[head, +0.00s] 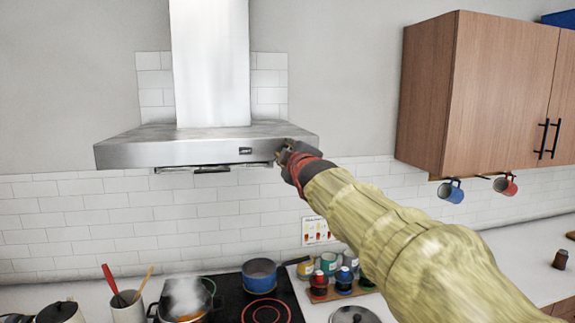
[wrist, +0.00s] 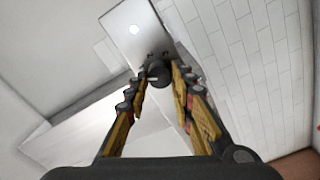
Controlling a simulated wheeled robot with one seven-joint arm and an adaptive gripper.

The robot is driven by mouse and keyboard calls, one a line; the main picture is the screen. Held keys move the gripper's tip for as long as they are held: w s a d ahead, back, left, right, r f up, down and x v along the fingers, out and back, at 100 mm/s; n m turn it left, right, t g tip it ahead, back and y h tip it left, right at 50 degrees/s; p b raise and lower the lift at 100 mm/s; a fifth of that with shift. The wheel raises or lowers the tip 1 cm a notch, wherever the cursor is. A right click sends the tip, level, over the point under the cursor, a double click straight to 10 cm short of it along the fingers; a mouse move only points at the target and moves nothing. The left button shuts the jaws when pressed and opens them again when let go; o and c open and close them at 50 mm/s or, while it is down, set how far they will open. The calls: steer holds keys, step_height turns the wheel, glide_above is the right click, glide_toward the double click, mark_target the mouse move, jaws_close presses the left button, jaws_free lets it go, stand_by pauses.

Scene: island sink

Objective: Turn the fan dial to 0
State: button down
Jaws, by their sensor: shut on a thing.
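The steel range hood (head: 130,152) hangs on the wall at upper left in the head view. A small dark display (head: 245,151) sits on its front edge. My gripper (head: 284,155) is at the right end of that front edge, and it hides the fan dial in the head view. In the wrist view the fan dial (wrist: 158,72) is a dark round knob between the fingertips of my gripper (wrist: 159,80). The fingers are shut on it. Its setting cannot be read.
Below the hood is a black cooktop (head: 236,292) with a blue pot (head: 259,276) and a steaming pot (head: 187,300). A spice rack (head: 343,284) stands right of it. A wooden cabinet (head: 470,95) with hanging mugs (head: 452,193) is at right.

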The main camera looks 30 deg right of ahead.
steer(key=n+b, duration=0.1)
steer(key=n, duration=0.4)
steer(key=shift+f, duration=0.1)
steer(key=shift+n, duration=0.4)
steer(key=c, duration=1.5)
jaws_free()
steer(key=v, duration=0.7)
steer(key=shift+s, duration=0.2)
steer(key=shift+a, duration=0.1)
